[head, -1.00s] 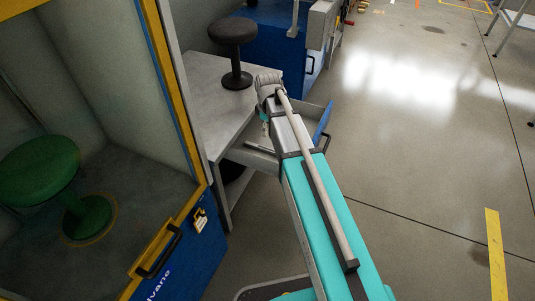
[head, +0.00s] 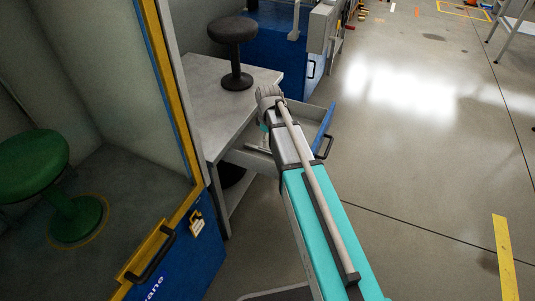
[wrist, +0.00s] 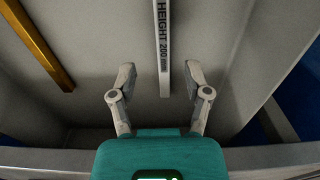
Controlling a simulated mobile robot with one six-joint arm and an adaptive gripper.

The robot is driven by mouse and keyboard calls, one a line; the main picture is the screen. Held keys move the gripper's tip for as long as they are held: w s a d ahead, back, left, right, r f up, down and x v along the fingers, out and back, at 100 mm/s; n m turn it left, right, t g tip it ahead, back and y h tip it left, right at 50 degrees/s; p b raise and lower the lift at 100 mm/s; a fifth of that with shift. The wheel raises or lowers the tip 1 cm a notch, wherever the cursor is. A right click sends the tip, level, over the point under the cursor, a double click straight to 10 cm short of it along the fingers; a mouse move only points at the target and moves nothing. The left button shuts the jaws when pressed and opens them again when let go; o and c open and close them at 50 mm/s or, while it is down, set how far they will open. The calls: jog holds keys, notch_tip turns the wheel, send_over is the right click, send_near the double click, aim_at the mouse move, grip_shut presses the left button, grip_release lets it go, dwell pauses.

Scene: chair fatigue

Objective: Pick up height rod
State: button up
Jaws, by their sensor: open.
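The height rod (wrist: 162,50) is a slim pale bar with dark lettering "HEIGHT 200 mm". In the wrist view it lies in an open drawer (wrist: 103,35), running from the top edge down to its near end between my fingers. My gripper (wrist: 158,76) is open, with one grey finger on each side of the rod and a visible gap to both. How high the fingers are above the rod I cannot tell. In the head view the open drawer (head: 322,119) is under the grey table, and my arm hides the gripper and most of the drawer's inside.
An orange-yellow bar (wrist: 38,45) lies at the left in the drawer. A dark stool (head: 234,58) stands on the grey table (head: 195,88). At the left, a green stool (head: 35,165) stands inside a yellow-edged test cabinet (head: 186,115).

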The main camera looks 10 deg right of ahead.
aim_at(268, 151)
jog(key=shift+s+f+b, duration=0.15)
jog(key=shift+f+b, duration=2.45)
jog(key=shift+b, duration=0.05)
grip_shut()
